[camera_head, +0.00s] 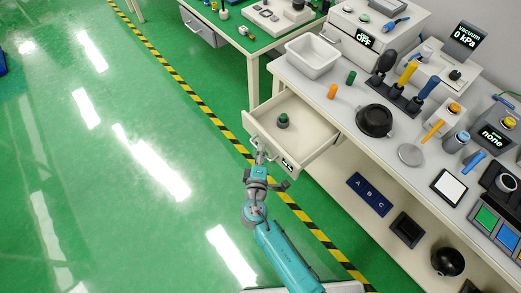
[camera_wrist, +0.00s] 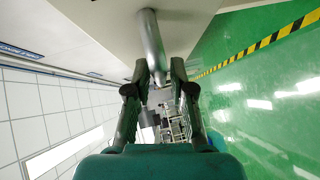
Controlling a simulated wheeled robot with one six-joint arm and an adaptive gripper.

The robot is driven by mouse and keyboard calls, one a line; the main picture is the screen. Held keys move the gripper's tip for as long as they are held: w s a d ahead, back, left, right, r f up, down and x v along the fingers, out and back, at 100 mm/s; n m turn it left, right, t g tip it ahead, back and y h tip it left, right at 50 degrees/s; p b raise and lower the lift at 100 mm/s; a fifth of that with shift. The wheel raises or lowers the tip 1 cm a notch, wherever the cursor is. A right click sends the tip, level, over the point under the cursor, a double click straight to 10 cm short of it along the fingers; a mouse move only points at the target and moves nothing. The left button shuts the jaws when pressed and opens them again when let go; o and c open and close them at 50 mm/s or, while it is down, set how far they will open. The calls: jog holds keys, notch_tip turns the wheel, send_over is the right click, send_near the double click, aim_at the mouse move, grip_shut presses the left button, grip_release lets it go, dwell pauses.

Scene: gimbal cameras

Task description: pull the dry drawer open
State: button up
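The drawer (camera_head: 268,135) under the white bench stands pulled out, with a small dark label (camera_head: 287,166) on its front that is too small to read. A small dark round thing with a green top (camera_head: 283,121) sits inside it. My gripper (camera_head: 261,158) is at the drawer's front. In the wrist view the grey bar handle (camera_wrist: 151,40) runs between the two fingers of my gripper (camera_wrist: 160,68), which are closed in around it. The drawer's pale front (camera_wrist: 95,30) fills the upper left there.
The bench top (camera_head: 340,115) holds a white bin (camera_head: 312,55), a black round dish (camera_head: 374,121) and several tools. Another bench (camera_head: 240,40) with a drawer stands behind. The green floor to the left is clear, with a yellow-black stripe (camera_head: 185,77).

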jog(key=s+a+r, duration=0.1)
jog(key=s, duration=0.9)
jog(key=shift+s+a+r, duration=0.25)
jog(key=shift+s+a, duration=0.05)
jog(key=shift+s, duration=0.1)
jog(key=s+d+f+m+g+y, duration=0.2)
jog(key=s+d, duration=0.4)
jog(key=s, duration=0.3)
jog(key=s+d+f+m+g+y, duration=0.1)
jog(key=s+d+f+m+g, duration=0.1)
jog(key=s+d, duration=0.55)
jog(key=s+d+r+m+t, duration=0.2)
jog(key=s+d+r+m, duration=0.1)
jog(key=s+r+m, duration=0.7)
jog(key=s+r, duration=0.4)
jog(key=r, duration=0.4)
jog(key=shift+d+r+m+t+h, duration=0.3)
jog(key=shift+d+r+h, duration=0.1)
